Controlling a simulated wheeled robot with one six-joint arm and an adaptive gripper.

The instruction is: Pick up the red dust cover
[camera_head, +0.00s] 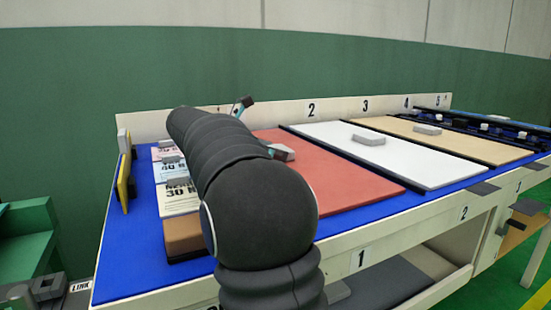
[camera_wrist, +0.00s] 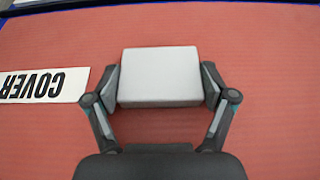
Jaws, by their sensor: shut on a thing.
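The red dust cover (camera_head: 345,182) is a flat red panel on the blue table top, in the bay left of the white panel. It fills most of the wrist view (camera_wrist: 260,130). A light grey block-shaped handle (camera_wrist: 158,77) sits on it, and part of it shows in the head view (camera_head: 284,152). My gripper (camera_wrist: 160,82) is shut on this handle, one finger on each side. In the head view my arm hides the cover's left part and most of the gripper. I cannot tell whether the cover is raised off the table.
A white panel (camera_head: 395,157) and a tan panel (camera_head: 465,141), each with a grey handle, lie to the right. A white label reading COVER (camera_wrist: 42,85) is left of the handle. Printed cards (camera_head: 178,198) and a brown block (camera_head: 184,236) lie on the left. A low back wall (camera_head: 335,107) carries bay numbers.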

